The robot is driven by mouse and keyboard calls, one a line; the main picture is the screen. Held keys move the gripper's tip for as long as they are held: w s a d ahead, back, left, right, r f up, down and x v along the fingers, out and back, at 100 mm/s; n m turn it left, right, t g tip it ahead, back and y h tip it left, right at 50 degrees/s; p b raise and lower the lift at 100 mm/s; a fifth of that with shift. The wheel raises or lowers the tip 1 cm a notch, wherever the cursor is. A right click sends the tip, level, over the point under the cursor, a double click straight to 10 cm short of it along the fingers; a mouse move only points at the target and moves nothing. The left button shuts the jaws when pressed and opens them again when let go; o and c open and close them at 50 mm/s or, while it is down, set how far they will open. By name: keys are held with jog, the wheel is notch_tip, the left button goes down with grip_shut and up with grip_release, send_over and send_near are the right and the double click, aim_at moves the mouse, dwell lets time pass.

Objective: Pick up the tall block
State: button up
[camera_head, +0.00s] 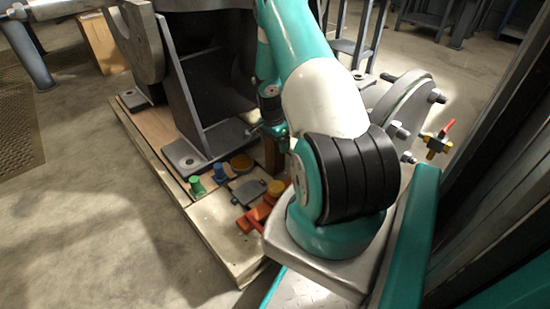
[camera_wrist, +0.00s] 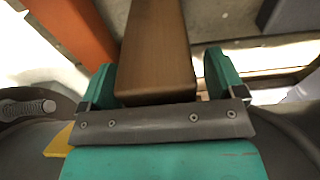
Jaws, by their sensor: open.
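The tall block (camera_wrist: 155,45) is brown and wood-like. In the wrist view it stretches from the top edge down to between the fingers of my gripper (camera_wrist: 161,80). The gripper is open, with one green finger on each side of the block. A gap shows on the right side; the left finger is very near the block, and I cannot tell whether it touches. In the head view a brown part of the block (camera_head: 271,156) shows beside my gripper (camera_head: 283,141), and my arm partly covers that area.
A green peg (camera_head: 196,187), a blue peg (camera_head: 220,173), a grey plate (camera_head: 248,190) and an orange part (camera_head: 262,210) lie on the wooden board (camera_head: 211,222). A grey metal stand (camera_head: 189,110) rises behind them. An orange piece (camera_wrist: 75,25) is left of the block.

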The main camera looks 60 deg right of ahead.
jog(key=shift+r, duration=0.1)
jog(key=shift+c, duration=0.2)
jog(key=c, duration=1.4)
